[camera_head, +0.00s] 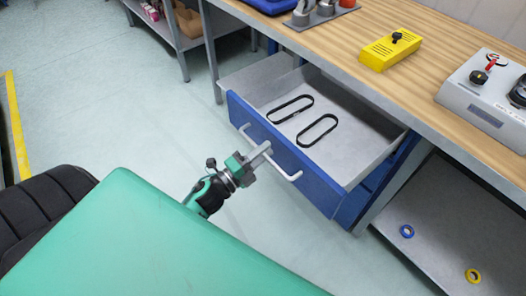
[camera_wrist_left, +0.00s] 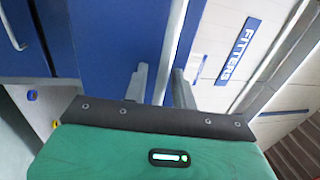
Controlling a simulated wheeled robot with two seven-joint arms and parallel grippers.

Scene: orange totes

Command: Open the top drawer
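The top drawer (camera_head: 352,167) under the workbench is pulled out, showing its grey inside and blue front (camera_head: 313,188). A long pale handle (camera_head: 291,176) runs along that front. My left gripper (camera_head: 262,152) is at the middle of the handle, with its fingertips over the bar in the head view. In the left wrist view, the fingers of my left gripper (camera_wrist_left: 160,88) stand apart, with a blue panel behind them and a pale strip running up between them. I cannot tell whether they touch the handle. My right gripper is in neither view.
Two black belts (camera_head: 317,130) lie in the drawer. The wooden benchtop (camera_head: 345,37) above carries a yellow box (camera_head: 389,49) and a grey control box (camera_head: 487,95). A lower shelf (camera_head: 440,225) at right holds a blue ring and a yellow ring.

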